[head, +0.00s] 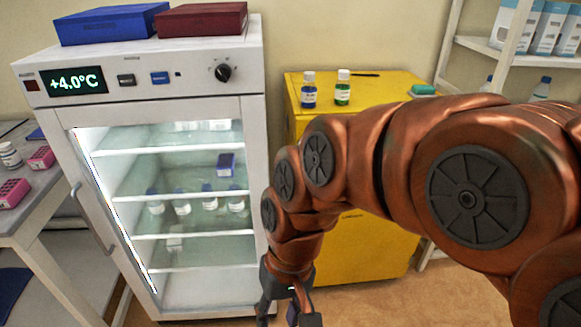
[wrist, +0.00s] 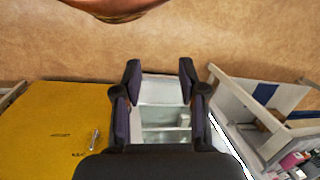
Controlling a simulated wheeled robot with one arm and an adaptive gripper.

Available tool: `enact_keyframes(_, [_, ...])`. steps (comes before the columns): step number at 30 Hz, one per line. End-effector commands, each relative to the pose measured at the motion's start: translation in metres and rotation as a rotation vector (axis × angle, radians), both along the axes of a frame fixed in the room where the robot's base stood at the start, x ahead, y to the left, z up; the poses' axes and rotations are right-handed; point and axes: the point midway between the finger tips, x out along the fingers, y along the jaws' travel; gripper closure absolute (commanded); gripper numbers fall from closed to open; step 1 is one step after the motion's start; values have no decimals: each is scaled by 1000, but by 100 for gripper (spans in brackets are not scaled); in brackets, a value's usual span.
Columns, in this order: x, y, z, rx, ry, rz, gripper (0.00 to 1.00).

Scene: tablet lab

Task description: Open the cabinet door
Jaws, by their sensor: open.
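A white cooled cabinet (head: 259,75) with a lit display stands left of centre in the head view. Its glass door (head: 190,255) looks shut, and a grey bar handle (head: 92,220) is at its left edge. A yellow cabinet (head: 365,250) stands to its right, its front partly hidden by my arm. In the wrist view the yellow cabinet (wrist: 45,125) shows a small metal handle (wrist: 96,139). My gripper (head: 284,312) is open and empty, low before the white cabinet's right side. In the wrist view, glass shows between the fingers of my gripper (wrist: 160,72).
Blue (head: 112,25) and dark red (head: 202,19) boxes lie on the white cabinet. Two small bottles (head: 309,95) (head: 343,92) stand on the yellow one. A bench (head: 40,205) is at left, a shelf (head: 490,48) at right. Brown floor (wrist: 60,45) looks clear.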

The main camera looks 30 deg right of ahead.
Motion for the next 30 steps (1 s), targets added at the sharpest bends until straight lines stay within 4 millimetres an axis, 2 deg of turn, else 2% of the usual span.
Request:
enact_keyframes(1, [22, 15, -18, 84, -14, -75, 59])
enact_keyframes(3, [56, 37, -22, 220, -30, -206, 59])
enact_keyframes(6, [114, 54, -18, 426, -46, -419, 59])
enact_keyframes(8, [148, 55, -13, 551, -44, -557, 59])
enact_keyframes(9, [172, 51, -9, 636, -41, -654, 59])
enact_keyframes(11, [208, 36, -2, 764, -31, -799, 59])
enact_keyframes(12, [232, 21, 1, 851, -22, -902, 59])
enact_keyframes(14, [264, -7, 5, 980, -1, -1055, 59])
enact_keyframes(16, [299, -54, 4, 1136, 28, -1241, 59])
enact_keyframes(19, [336, -135, -5, 1356, 84, -1499, 59])
enact_keyframes(21, [351, -194, -16, 1497, 119, -1661, 59])
enact_keyframes(24, [358, -263, -33, 1656, 167, -1830, 59])
enact_keyframes(27, [358, -310, -48, 1764, 201, -1941, 59])
enact_keyframes(30, [356, -336, -57, 1826, 225, -2002, 59])
